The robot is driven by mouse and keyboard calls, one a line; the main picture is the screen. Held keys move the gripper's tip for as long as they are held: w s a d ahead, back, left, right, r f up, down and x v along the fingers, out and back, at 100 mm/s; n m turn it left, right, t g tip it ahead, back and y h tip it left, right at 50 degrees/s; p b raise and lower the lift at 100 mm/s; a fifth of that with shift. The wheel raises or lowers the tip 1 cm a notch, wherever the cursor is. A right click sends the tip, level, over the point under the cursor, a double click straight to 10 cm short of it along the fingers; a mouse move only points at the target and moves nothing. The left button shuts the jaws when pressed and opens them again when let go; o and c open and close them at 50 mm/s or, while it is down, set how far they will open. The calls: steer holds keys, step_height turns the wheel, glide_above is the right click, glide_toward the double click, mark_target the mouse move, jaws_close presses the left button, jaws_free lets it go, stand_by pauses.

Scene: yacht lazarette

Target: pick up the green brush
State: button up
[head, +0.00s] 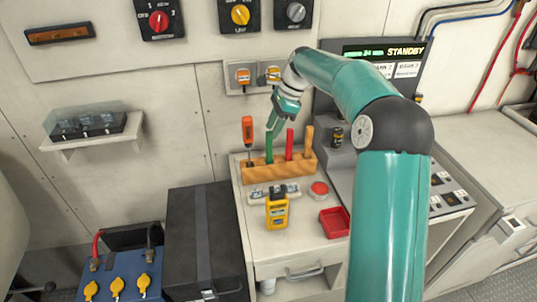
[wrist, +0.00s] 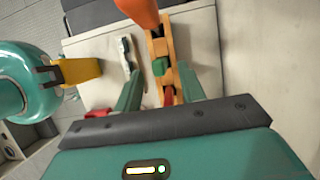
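The green brush (head: 269,147) stands upright in a wooden rack (head: 258,174) on the counter, between an orange screwdriver (head: 247,130) and a red handle (head: 289,143). Its lower part is hidden in the rack. My gripper (head: 271,126) is above the rack, close over the top of the brush. In the wrist view my gripper (wrist: 159,88) is open, with its two fingers apart. The green top of the brush (wrist: 160,66) shows between the finger lines, a little beyond the tips. I cannot tell whether either finger touches it.
A tan wooden handle (head: 309,138) stands at the rack's right end. In front lie a pale strip (head: 272,193), a yellow meter (head: 277,210), a red button (head: 319,188) and a red tray (head: 335,222). The wall is close behind. A console (head: 375,130) stands right.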

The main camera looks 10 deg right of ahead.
mark_target(268, 138)
steer(key=x, duration=0.4)
steer(key=shift+s+a+f, duration=0.15)
steer(key=shift+f, duration=0.1)
steer(key=shift+a+f, duration=0.1)
steer(key=shift+f, duration=0.25)
jaws_close()
